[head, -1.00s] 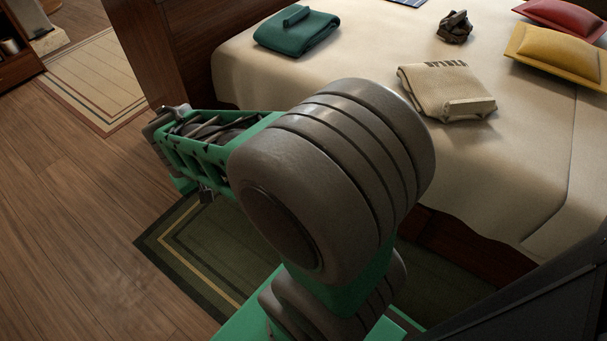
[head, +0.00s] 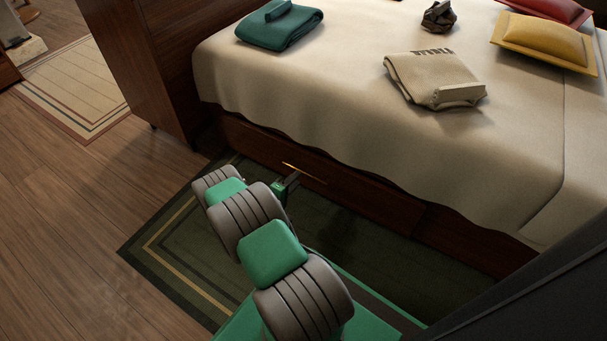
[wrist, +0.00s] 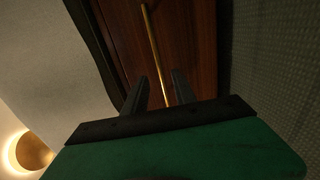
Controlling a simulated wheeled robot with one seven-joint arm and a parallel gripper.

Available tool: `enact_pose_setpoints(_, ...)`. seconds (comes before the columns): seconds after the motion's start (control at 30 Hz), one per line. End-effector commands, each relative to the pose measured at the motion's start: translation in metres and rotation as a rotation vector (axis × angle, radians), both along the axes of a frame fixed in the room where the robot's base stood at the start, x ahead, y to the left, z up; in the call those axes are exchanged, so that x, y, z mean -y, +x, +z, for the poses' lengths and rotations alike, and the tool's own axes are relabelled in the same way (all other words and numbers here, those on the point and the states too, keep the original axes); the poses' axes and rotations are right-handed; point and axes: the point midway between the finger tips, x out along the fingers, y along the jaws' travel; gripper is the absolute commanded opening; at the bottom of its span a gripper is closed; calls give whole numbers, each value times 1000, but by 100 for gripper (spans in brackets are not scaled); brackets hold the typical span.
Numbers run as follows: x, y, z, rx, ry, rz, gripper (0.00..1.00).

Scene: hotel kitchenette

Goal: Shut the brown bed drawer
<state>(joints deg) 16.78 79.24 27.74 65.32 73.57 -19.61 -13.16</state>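The brown bed drawer (head: 365,194) is low in the side of the bed, under the hanging blanket. Its thin brass handle (head: 303,172) shows in the head view. How far the drawer front stands out from the bed base I cannot tell. My gripper (head: 296,178) is low beside the bed, close to the handle. In the wrist view its two dark fingers (wrist: 160,76) are apart, pointing at the wooden drawer front (wrist: 188,45). The brass handle (wrist: 153,45) runs lengthwise between them in the picture. Whether the fingers touch it is unclear.
The bed (head: 300,85) carries a teal folded cloth (head: 279,28), a beige folded cloth (head: 434,78), a dark object (head: 439,16), and red (head: 552,8) and yellow (head: 545,40) cushions. A green rug (head: 190,255) lies beside it. Wooden floor (head: 70,210) at left is open.

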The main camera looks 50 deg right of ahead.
Motion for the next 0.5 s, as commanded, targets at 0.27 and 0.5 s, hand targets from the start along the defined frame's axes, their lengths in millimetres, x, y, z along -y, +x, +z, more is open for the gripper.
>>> enact_pose_setpoints(0.27,50,3,-14,4,1,-5,32)
enact_pose_setpoints(0.5,59,5,-13,2,2,-1,32)
